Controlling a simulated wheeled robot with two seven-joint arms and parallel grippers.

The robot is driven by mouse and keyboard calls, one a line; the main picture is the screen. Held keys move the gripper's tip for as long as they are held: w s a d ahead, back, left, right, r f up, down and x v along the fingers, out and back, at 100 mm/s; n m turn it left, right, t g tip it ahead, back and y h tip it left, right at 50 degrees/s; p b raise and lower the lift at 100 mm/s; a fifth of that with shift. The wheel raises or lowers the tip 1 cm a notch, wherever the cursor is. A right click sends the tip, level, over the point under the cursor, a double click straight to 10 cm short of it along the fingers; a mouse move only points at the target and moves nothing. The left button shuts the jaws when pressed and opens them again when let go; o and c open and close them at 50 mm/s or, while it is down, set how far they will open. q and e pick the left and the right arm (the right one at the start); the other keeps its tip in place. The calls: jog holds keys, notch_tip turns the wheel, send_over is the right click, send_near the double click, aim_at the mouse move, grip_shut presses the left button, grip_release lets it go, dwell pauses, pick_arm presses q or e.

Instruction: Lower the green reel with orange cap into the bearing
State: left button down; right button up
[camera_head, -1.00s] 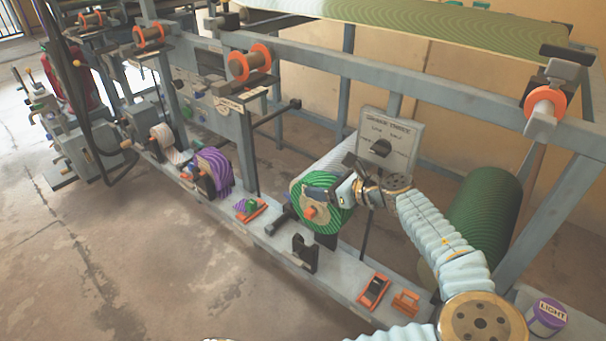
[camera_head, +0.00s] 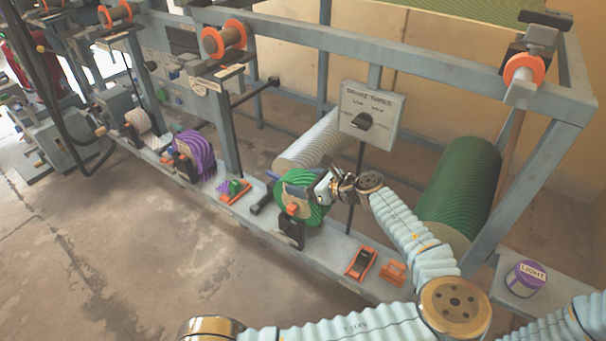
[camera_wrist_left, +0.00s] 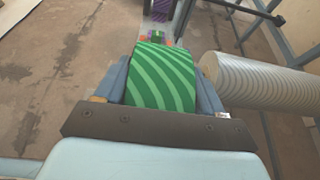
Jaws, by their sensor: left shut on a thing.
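The green striped reel (camera_head: 318,208) is in the jaws of my left gripper (camera_head: 318,188), above the grey rail. In the left wrist view the reel (camera_wrist_left: 160,80) fills the space between the two grey fingers of the gripper (camera_wrist_left: 161,88). The orange cap (camera_head: 292,209) faces the front left, at the top of the black bearing bracket (camera_head: 291,232). I cannot tell whether the cap's shaft touches the bracket. The reel's far end is hidden behind the gripper. My right gripper is out of view.
A white roller (camera_head: 310,143) and a large green roller (camera_head: 460,190) lie behind the rail. A purple reel (camera_head: 195,155) sits to the left. Orange-and-black parts (camera_head: 361,262) and a purple tub (camera_head: 525,278) lie to the right.

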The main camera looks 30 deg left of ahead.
pick_arm(q)
notch_tip(320, 180, down, 3)
jog(key=shift+f+b, duration=0.1)
jog(key=shift+b, duration=1.15)
jog(key=shift+f+b, duration=0.35)
jog(key=shift+f, duration=0.8)
jog(key=shift+c, duration=1.4)
grip_release()
jog(key=shift+o, duration=1.2)
jog(key=shift+f, duration=0.1)
jog(key=v, duration=1.4)
